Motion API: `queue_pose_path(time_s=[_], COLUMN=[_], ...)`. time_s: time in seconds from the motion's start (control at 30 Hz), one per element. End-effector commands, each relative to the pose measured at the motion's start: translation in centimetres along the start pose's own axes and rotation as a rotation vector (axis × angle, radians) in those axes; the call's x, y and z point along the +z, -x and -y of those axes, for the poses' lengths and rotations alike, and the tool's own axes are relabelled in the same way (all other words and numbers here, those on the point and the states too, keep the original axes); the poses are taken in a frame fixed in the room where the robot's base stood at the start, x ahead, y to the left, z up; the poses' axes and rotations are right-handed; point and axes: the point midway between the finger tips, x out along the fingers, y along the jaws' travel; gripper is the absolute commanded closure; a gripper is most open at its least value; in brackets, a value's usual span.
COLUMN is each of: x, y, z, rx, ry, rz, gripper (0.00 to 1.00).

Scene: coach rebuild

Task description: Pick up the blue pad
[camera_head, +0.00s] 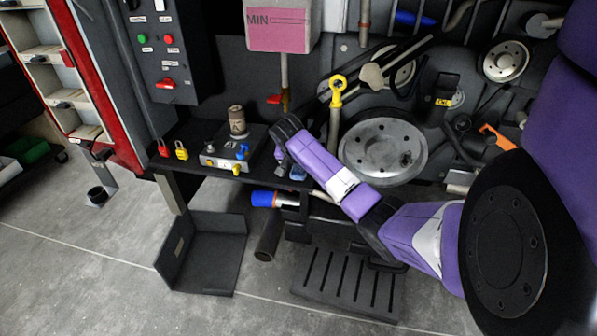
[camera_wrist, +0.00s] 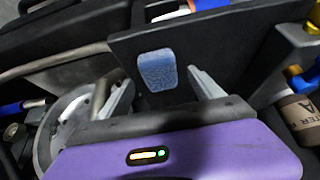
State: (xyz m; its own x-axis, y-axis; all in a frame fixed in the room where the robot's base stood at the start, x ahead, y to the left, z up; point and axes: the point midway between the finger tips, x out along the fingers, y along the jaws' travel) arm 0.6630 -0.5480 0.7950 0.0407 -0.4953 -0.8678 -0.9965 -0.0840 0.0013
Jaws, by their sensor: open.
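The blue pad (camera_wrist: 157,72) is a small, rounded, speckled block on a dark flat shelf surface. In the head view a bit of it (camera_head: 298,173) shows near the right end of the dark shelf, partly hidden by my gripper. My gripper (camera_head: 286,165) is above the shelf end, pointing down. In the wrist view my gripper (camera_wrist: 158,82) is open and empty, with a pale finger on each side of the pad in the picture. I cannot tell how far the fingertips are above it.
A grey control box (camera_head: 228,150) with a brown cylinder (camera_head: 237,122) on top stands on the shelf to the left. Red and yellow padlocks (camera_head: 180,150) are further left. A round metal pulley (camera_head: 383,150) is at the right, and a yellow-ringed rod (camera_head: 336,95) stands behind.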

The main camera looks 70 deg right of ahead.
Motion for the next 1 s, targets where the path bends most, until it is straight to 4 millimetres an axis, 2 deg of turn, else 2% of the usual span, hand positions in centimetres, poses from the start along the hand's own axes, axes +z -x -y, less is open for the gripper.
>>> queue_pose_path(time_s=[0.17, 0.43, 0.77, 1.0], x=[0.0, 0.0, 0.0, -0.1], y=[-1.8, -2.0, -2.0, -1.8], z=[0.0, 0.1, 0.1, 0.1], rx=[0.001, -0.002, -0.002, -0.002], ry=[0.000, 0.000, 0.000, 0.000], rz=[-0.001, -0.001, -0.001, -0.001], gripper=[0.25, 0.25, 0.89, 0.90])
